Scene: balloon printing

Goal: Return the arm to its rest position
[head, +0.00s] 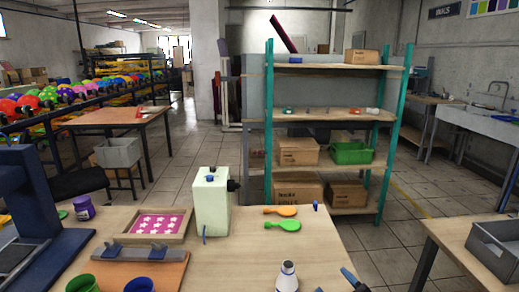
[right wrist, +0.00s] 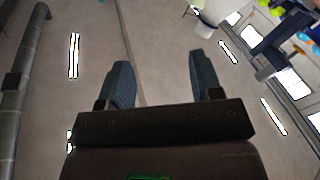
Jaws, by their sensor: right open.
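The blue-grey fingers of my right gripper (head: 340,281) show at the bottom edge of the head view, by the front of the wooden table (head: 240,262); most of that arm is out of the picture. In the right wrist view the two fingers of my right gripper (right wrist: 159,66) stand wide apart with nothing between them. It appears clear of the tabletop things and points up toward a surface with bright light strips (right wrist: 73,55). My left gripper is in neither view.
A white bottle-like thing (head: 288,277) stands left of my right gripper. Green (head: 283,225) and orange (head: 281,210) paddles, a pale machine (head: 211,203) and a framed pink pattern (head: 128,223) are on the table. A shelf (head: 325,118) stands behind; a grey bin (head: 495,247) is right.

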